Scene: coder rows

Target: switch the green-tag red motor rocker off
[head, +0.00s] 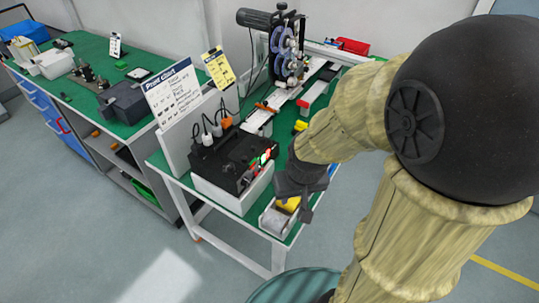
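A black-topped control box (228,160) with a pale body stands on the green-topped bench. A small bright red rocker (265,156) shows near the box's right edge, with a small green patch (254,160) beside it. The rocker's position and any lettering are too small to read. My gripper (297,207) hangs just right of the box, over a small pale tray (272,221) at the bench's near corner. It appears apart from the rocker. Its dark fingers partly hide a yellow item (291,203) there, and their opening is unclear.
Cables with grey and orange plugs (226,122) rise behind the box. A white chart board (175,93) and a yellow sign (218,68) stand behind it. A machine with blue-grey wheels (287,48) is at the back. My arm covers the bench's right side.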

